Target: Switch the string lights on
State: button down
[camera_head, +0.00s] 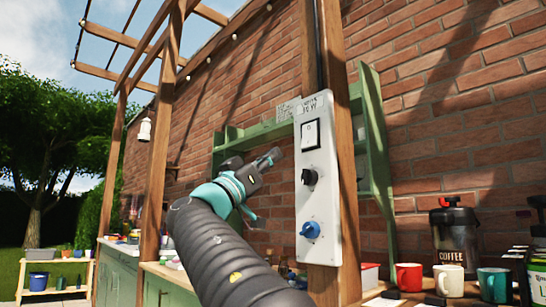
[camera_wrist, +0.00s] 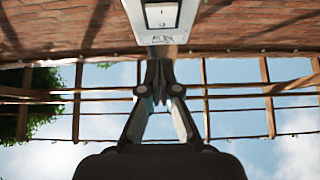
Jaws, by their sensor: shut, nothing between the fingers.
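A pale switch panel (camera_head: 317,222) is fixed to a wooden post. It bears a white rocker switch (camera_head: 310,134) at the top, a black knob (camera_head: 309,177) in the middle and a blue knob (camera_head: 310,229) below. My gripper (camera_head: 275,156) is shut and empty, just left of the panel between rocker and black knob height, apparently apart from it. In the wrist view the closed fingertips (camera_wrist: 160,72) point toward the panel edge (camera_wrist: 160,39) and the rocker (camera_wrist: 161,15). Small string light bulbs (camera_head: 208,60) run along the wall top; I cannot tell whether they are lit.
A green shelf (camera_head: 372,130) hangs on the brick wall behind the post (camera_head: 345,150). At the lower right stand a coffee urn (camera_head: 455,240), a red mug (camera_head: 409,276), a white mug (camera_head: 449,280) and a teal mug (camera_head: 494,284). A lantern (camera_head: 144,130) hangs at the left.

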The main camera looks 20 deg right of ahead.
aim_at(309, 141)
jog(key=p+x, duration=0.1)
jog(key=x, duration=0.2)
jog(key=f+x, duration=0.1)
jog(key=x, duration=0.2)
jog(key=d+p+x, duration=0.1)
jog(key=x, duration=0.2)
jog(key=shift+w+d+f+p, duration=0.15)
jog(key=shift+w+d+p, duration=0.05)
jog(key=shift+w+p, duration=0.15)
jog(key=shift+w+d+f, duration=0.15)
jog(key=shift+d, duration=0.4)
